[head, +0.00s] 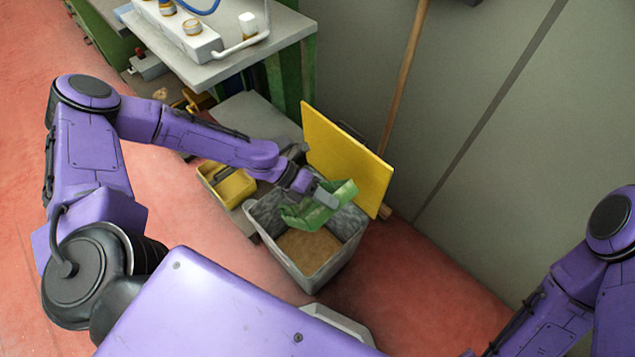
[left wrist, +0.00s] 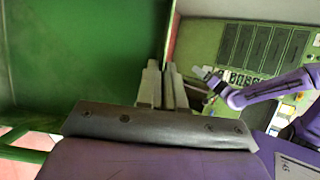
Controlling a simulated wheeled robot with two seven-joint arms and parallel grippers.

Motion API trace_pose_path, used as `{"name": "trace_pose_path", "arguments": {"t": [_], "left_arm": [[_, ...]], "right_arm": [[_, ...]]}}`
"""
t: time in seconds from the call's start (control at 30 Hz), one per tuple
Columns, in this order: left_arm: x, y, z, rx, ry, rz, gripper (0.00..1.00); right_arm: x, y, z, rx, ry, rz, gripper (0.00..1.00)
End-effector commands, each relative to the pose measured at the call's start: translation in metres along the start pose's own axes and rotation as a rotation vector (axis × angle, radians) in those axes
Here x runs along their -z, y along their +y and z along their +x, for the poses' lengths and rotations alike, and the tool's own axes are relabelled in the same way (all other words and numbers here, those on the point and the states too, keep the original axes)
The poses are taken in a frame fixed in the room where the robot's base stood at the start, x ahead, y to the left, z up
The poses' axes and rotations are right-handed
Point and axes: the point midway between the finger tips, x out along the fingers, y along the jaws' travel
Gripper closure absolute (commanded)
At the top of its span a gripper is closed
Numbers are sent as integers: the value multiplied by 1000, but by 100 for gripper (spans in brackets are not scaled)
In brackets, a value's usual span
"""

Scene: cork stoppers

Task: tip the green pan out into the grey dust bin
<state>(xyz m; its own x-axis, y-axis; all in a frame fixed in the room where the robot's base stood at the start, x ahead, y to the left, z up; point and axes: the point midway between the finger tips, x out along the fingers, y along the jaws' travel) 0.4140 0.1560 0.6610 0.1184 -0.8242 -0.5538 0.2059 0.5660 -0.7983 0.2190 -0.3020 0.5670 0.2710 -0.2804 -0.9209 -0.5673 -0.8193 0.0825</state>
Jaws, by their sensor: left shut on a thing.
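The green pan (head: 300,217) is in my left gripper (head: 325,197), which is shut on it. The pan is tilted and is held above the mouth of the grey dust bin (head: 338,262). A flat brown layer shows inside the bin. In the left wrist view the pan (left wrist: 75,55) fills the upper left, beside the fingers of my left gripper (left wrist: 162,88). I cannot see whether anything is in the pan. My right gripper (left wrist: 208,80) shows only small in the left wrist view, and its jaws cannot be made out.
A yellow panel (head: 345,155) stands upright behind the bin. A yellow tray (head: 232,187) lies to the bin's left. A grey bench (head: 240,60) with a white rack is at the back left. A wooden pole (head: 404,80) leans at the wall. Red floor is open right of the bin.

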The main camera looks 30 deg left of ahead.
Motion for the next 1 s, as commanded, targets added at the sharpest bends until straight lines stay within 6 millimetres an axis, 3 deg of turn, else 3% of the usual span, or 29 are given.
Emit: {"name": "trace_pose_path", "arguments": {"t": [0.4, 0.67, 1.0], "left_arm": [[24, 1, 55, -295, 10, 138, 100], [36, 25, 84, -512, 7, 228, 100], [51, 54, 120, -773, 2, 339, 100]], "right_arm": [[10, 2, -25, 0, 0, 0, 57], [15, 3, -36, 0, 0, 0, 57], [12, 3, -28, 0, 0, 0, 57]]}}
